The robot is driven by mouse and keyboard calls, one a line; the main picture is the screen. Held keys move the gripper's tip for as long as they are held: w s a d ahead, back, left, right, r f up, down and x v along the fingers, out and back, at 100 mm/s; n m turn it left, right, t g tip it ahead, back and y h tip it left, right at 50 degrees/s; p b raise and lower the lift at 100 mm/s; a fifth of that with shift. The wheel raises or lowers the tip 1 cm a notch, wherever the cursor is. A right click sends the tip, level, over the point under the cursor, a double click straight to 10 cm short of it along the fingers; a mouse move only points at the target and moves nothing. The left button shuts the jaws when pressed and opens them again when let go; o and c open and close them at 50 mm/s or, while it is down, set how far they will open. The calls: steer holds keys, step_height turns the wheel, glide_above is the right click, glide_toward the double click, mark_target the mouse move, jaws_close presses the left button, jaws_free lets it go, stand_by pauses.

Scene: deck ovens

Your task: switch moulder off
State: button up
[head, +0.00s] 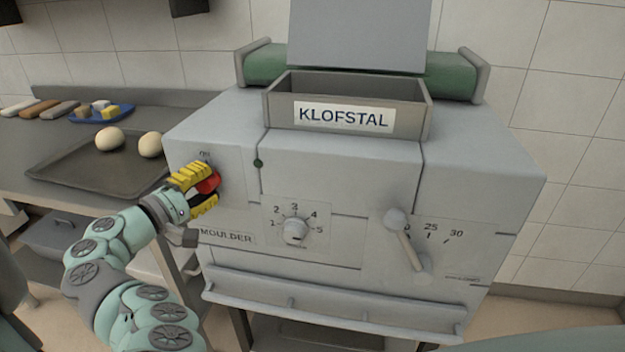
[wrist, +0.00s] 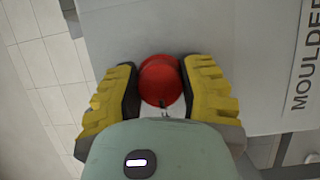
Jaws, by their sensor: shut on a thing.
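The moulder (head: 330,170) is a grey machine with a KLOFSTAL label and a MOULDER label on its front. Its red switch knob (head: 208,183) is on the left part of the front, below a small marking that seems to read "on". My gripper (head: 205,188) is at the knob, with its yellow-padded fingers above and below it. In the wrist view the red knob (wrist: 161,82) sits between the two fingers, and my gripper (wrist: 161,88) is shut on it. The fingers hide part of the knob and any marking below it in the head view.
A numbered dial (head: 295,232) and a lever (head: 405,240) are on the moulder's front, right of my gripper. On the left, a counter holds a dark tray (head: 85,175) with dough balls (head: 110,138) and a blue plate (head: 85,117). A ledge (head: 330,300) juts out below.

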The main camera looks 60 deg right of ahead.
steer(key=shift+w+f, duration=0.1)
steer(key=shift+f, duration=0.1)
steer(key=o, duration=1.2)
steer(key=shift+d+r, duration=0.1)
steer(key=shift+r, duration=0.05)
steer(key=a, duration=1.2)
